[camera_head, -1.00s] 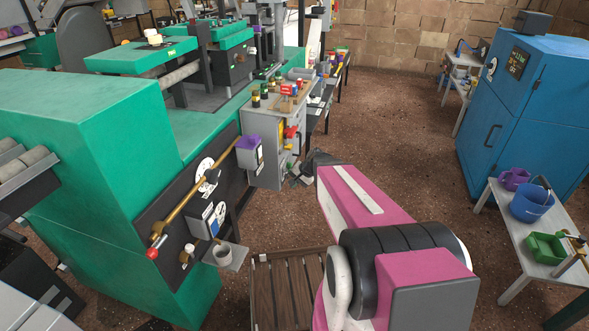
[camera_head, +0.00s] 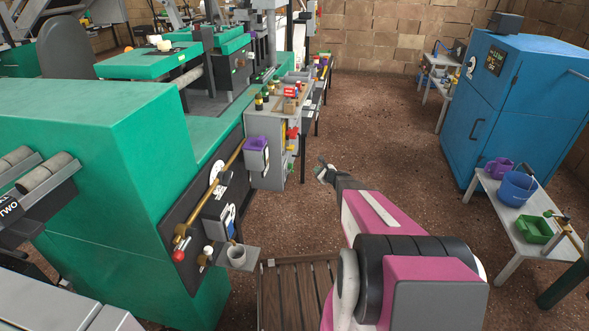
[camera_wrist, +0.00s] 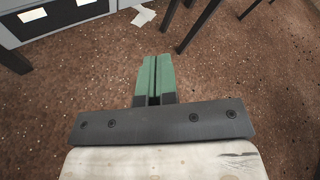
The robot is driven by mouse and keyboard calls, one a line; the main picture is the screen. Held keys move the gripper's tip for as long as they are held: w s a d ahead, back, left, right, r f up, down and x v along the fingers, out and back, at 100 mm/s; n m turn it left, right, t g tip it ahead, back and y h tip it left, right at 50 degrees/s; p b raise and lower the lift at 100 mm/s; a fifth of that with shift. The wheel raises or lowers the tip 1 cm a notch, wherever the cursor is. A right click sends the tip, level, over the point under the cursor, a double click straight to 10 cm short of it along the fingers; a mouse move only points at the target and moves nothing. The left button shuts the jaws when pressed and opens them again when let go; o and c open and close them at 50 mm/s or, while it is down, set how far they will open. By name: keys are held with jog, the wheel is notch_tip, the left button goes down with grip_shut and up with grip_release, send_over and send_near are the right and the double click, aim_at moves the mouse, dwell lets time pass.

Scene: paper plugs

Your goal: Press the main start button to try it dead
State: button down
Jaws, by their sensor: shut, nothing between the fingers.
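The long green machine (camera_head: 75,130) fills the left of the head view. A grey control cabinet (camera_head: 266,165) farther along carries small red, yellow and green controls (camera_head: 292,133). I cannot tell which control is the main start button. My gripper (camera_head: 322,168) is right of that cabinet, over the floor and apart from it. In the wrist view its green fingers (camera_wrist: 155,75) are shut and empty, pointing towards brown floor.
A blue cabinet (camera_head: 500,115) and a low bench (camera_head: 500,215) with purple, blue and green containers stand on the right. A slatted wooden platform (camera_head: 295,290) lies below my arm. A grey cup (camera_head: 237,255) sits on a small shelf. The middle aisle floor is open.

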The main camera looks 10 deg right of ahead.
dwell(0.4)
jog(key=w+a, duration=0.2)
jog(key=a, duration=0.6)
jog(key=shift+w, duration=0.4)
jog(key=shift+a, duration=0.2)
dwell(1.6)
jog(key=shift+w+a, duration=0.1)
jog(key=shift+a, duration=0.25)
jog(key=shift+w+a, duration=0.15)
jog(key=shift+a, duration=0.3)
dwell(1.0)
jog(key=shift+s+d, duration=0.3)
jog(key=shift+d, duration=0.55)
jog(key=shift+s+d, duration=0.25)
jog(key=shift+d, duration=0.55)
jog(key=shift+s+d, duration=0.25)
jog(key=shift+d, duration=0.55)
jog(key=shift+s+d, duration=0.25)
jog(key=shift+d, duration=0.55)
